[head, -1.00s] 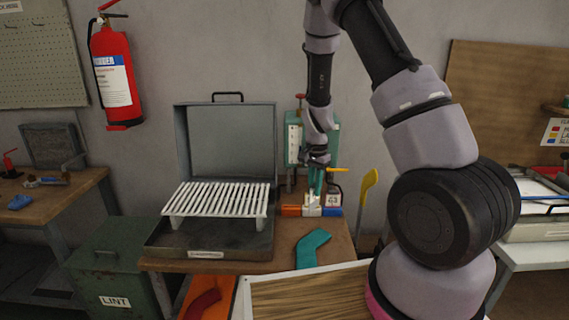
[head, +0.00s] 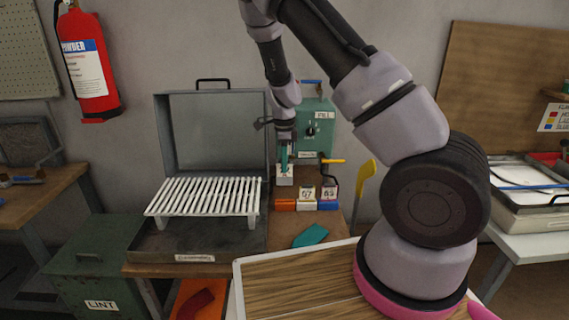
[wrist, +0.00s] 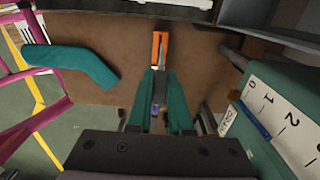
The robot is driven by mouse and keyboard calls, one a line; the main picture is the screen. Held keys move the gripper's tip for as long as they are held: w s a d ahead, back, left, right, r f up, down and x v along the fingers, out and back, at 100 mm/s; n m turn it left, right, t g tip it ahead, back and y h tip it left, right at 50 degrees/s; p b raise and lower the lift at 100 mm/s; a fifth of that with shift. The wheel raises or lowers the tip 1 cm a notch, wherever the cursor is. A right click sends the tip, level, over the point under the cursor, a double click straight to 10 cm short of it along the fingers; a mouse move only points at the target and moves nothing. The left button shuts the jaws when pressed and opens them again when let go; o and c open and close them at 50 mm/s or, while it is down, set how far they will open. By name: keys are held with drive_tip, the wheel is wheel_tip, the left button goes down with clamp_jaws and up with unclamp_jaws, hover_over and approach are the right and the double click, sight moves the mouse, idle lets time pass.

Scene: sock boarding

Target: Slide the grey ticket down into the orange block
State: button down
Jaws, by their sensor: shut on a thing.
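My gripper (head: 285,160) has teal fingers and is shut on the grey ticket (head: 285,179), a pale upright card in the head view. The ticket hangs above the orange block (head: 285,204), with a small gap between them. In the wrist view the gripper (wrist: 161,120) holds the thin grey ticket (wrist: 160,88) edge-on between its fingers. The orange block (wrist: 158,45) shows just beyond the fingertips, with a dark slot along its top. I cannot tell how exactly the ticket's lower edge lines up with the slot.
A white block holding a ticket (head: 306,193) and a blue block holding another (head: 329,192) stand to the right of the orange one. A green machine (head: 313,125) is behind. An open grey case with a white rack (head: 205,195) is left. A teal sock shape (head: 310,236) lies in front.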

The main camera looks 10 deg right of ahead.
sight(285, 177)
drive_tip(key=shift+d+f, duration=0.1)
drive_tip(key=shift+f, duration=2.75)
drive_tip(key=shift+f, duration=2)
drive_tip(key=c, duration=0.8)
unclamp_jaws()
drive_tip(key=shift+o, duration=0.2)
drive_tip(key=shift+r, duration=0.1)
wheel_tip(285, 177, up, 11)
drive_tip(key=shift+f, duration=0.15)
